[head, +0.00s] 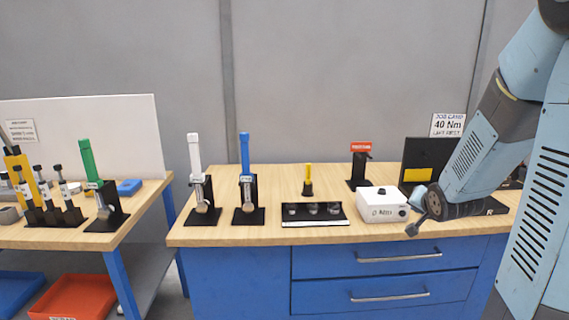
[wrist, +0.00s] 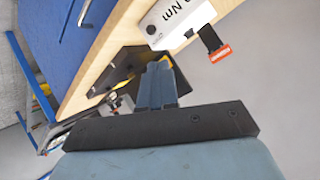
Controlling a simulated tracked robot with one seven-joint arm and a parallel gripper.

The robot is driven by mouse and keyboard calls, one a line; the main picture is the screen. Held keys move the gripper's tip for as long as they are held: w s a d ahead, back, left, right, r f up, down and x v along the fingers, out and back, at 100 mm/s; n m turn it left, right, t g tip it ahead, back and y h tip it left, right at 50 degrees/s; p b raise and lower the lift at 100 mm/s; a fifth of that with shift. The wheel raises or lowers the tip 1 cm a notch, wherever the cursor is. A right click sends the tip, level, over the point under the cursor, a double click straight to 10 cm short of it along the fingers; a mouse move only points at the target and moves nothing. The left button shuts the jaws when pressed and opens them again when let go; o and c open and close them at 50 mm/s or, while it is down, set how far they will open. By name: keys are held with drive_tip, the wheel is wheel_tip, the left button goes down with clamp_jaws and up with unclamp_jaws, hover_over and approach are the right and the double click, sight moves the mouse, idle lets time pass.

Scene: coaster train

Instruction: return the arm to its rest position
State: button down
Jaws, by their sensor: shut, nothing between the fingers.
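My arm comes down at the right of the head view and bends over the right end of the main bench (head: 270,236). In that view its fingers cannot be made out clearly. In the wrist view my gripper (wrist: 159,68) is shut and empty. Its blue-grey fingers lie together beyond the dark palm. They point toward the white torque box, which also shows in the head view (head: 381,210). A dark board with a yellow patch (head: 418,174) stands partly behind my arm.
A red-labelled black stand (head: 360,170) is behind the box. A black tray (head: 314,222), a yellow-handled tool (head: 308,180), and blue (head: 245,160) and white (head: 195,155) wrenches on stands are farther left. A green wrench (head: 88,160) stands on the left bench.

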drive_tip(key=s+a+r+n+g, duration=0.1)
drive_tip(key=s+a+r, duration=0.3)
drive_tip(key=s, duration=0.4)
drive_tip(key=s+a+r+n+g+y, duration=0.1)
drive_tip(key=s+a+r+n, duration=0.3)
drive_tip(key=s, duration=0.5)
drive_tip(key=s+a+r+n+g+y, duration=0.1)
drive_tip(key=s+a+r+n+g, duration=0.1)
drive_tip(key=s, duration=0.6)
drive_tip(key=a+r+g, duration=0.1)
drive_tip(key=a+r, duration=0.1)
drive_tip(key=a, duration=0.1)
drive_tip(key=shift+s+a+r+n, duration=0.2)
drive_tip(key=shift+a+n, duration=0.1)
drive_tip(key=shift+n, duration=0.1)
